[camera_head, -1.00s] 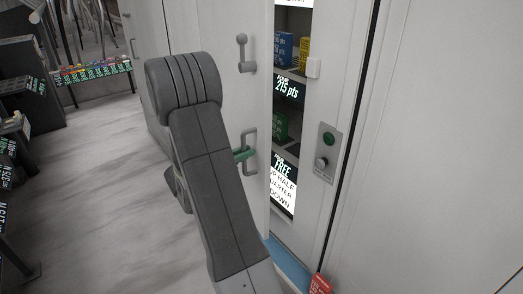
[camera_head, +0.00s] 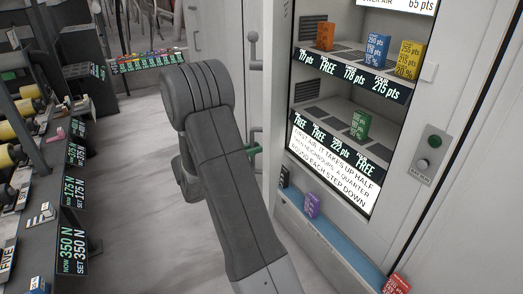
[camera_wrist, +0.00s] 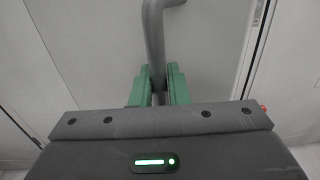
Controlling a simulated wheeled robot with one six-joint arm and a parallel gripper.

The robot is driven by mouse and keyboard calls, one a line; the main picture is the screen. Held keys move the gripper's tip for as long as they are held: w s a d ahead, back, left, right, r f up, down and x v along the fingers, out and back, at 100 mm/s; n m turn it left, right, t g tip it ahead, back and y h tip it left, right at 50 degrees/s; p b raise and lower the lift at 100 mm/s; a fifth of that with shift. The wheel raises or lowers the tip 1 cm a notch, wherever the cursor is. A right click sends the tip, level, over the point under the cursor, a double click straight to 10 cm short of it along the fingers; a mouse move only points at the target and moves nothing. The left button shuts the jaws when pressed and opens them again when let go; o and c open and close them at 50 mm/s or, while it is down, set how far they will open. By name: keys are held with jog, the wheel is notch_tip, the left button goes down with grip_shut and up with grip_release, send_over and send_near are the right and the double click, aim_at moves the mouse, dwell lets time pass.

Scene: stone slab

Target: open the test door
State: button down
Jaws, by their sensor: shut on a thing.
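The white test door (camera_head: 268,85) stands swung out from the cabinet opening and shows nearly edge-on in the head view. A grey pull handle (camera_head: 257,135) and a grey lever (camera_head: 253,45) above it stick out from its face. My gripper (camera_head: 252,149), with green fingers, is at the pull handle, partly hidden behind my arm. In the wrist view the green fingers (camera_wrist: 158,86) are shut on the grey handle bar (camera_wrist: 153,40), one on each side, close to the pale door face (camera_wrist: 85,45).
The cabinet interior shows shelves with a green box (camera_head: 360,125), a blue box (camera_head: 377,50) and others. A purple box (camera_head: 312,205) sits on the blue ledge below; a red box (camera_head: 396,284) is near its front. A button panel (camera_head: 434,150) is at right. Equipment lines the left; floor (camera_head: 135,190) between is clear.

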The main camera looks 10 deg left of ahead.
jog(key=shift+a+r, duration=0.1)
jog(key=shift+a, duration=0.75)
jog(key=c, duration=1.5)
grip_release()
jog(key=shift+w+d, duration=0.1)
jog(key=shift+w, duration=0.05)
jog(key=b+v, duration=0.1)
jog(key=v, duration=1.3)
jog(key=shift+d, duration=0.1)
jog(key=p+x, duration=0.1)
jog(key=x, duration=1.3)
